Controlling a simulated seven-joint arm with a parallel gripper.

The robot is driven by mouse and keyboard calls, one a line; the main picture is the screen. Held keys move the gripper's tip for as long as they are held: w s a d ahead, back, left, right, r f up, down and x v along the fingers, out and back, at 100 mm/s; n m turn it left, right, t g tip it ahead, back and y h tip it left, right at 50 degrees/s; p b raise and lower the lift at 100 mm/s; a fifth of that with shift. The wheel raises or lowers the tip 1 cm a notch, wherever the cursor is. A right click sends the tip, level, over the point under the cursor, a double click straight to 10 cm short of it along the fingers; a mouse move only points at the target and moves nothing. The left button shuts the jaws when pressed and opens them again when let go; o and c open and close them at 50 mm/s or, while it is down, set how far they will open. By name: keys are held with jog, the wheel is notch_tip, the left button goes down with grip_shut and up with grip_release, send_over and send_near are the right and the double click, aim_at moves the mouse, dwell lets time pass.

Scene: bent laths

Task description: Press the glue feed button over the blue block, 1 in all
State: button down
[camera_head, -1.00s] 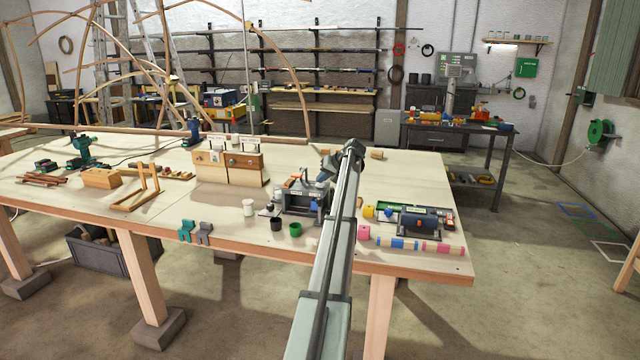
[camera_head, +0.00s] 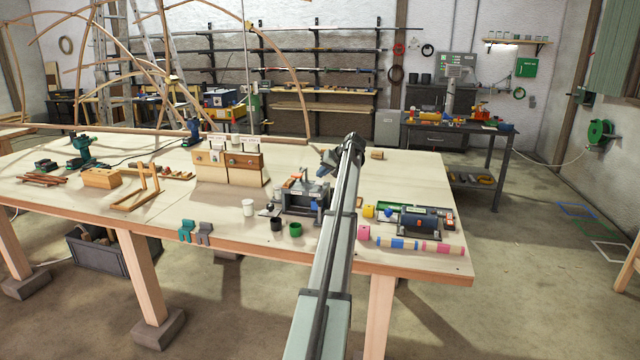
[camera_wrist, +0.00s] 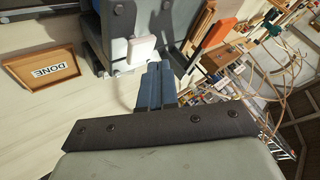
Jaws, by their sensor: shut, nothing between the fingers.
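A grey bench machine (camera_head: 300,197) with an orange-topped part stands near the front middle of the table in the head view. In the wrist view its grey body (camera_wrist: 118,20) fills the top, with a white pad (camera_wrist: 142,50) and an orange handle (camera_wrist: 220,32). My gripper (camera_wrist: 154,68) is shut and empty. Its blue-grey fingertips appear just below the white pad; I cannot tell whether they touch it. In the head view my gripper (camera_head: 327,160) is at the machine's upper right. I cannot make out the blue block or identify which part is the glue feed button.
A wooden tray marked DONE (camera_wrist: 45,70) lies to the left in the wrist view. A white cup (camera_head: 248,207), a black cup (camera_head: 277,224) and a green cup (camera_head: 295,229) stand near the machine. A dark cylindrical device (camera_head: 420,220) is at right.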

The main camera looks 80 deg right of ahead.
aim_at(322, 182)
jog(key=shift+r, duration=0.1)
jog(key=shift+r, duration=2.45)
